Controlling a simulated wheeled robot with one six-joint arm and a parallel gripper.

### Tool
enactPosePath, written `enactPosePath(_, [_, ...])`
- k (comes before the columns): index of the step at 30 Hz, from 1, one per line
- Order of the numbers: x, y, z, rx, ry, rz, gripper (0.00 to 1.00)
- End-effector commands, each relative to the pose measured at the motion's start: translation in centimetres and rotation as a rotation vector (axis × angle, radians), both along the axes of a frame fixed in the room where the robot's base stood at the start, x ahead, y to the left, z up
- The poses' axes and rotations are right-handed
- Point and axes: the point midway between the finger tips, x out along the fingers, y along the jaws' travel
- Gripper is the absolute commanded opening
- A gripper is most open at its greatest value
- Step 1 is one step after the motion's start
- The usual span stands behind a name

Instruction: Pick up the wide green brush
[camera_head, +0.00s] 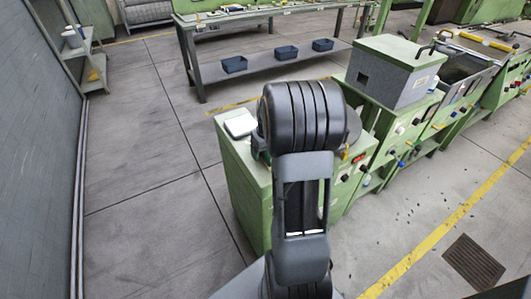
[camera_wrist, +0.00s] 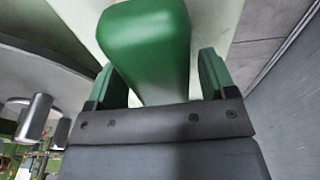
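The wide green brush (camera_wrist: 145,40) shows in the wrist view as a rounded, smooth green block at the top middle. My gripper (camera_wrist: 157,62) has one finger on each side of it. The fingers stand apart, with a clear gap between the brush and the right finger. The left finger is close to the brush's lower left edge; I cannot tell whether it touches.
A white item (camera_head: 240,126) lies on the cabinet top, left of my arm. A grey box (camera_head: 392,78) and more green machines stand to the right. A long table (camera_head: 222,78) with dark blue bins stands behind. The floor at the left is clear.

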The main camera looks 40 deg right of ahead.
Motion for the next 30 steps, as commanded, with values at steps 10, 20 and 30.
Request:
enactPosePath(10, [0.0,0.0,0.0,0.000,0.000,0.000,0.44])
enactPosePath(20, [0.0,0.0,0.1,0.000,-0.001,0.000,0.29])
enactPosePath(30, [0.1,-0.1,2.2,-0.003,-0.004,0.000,0.29])
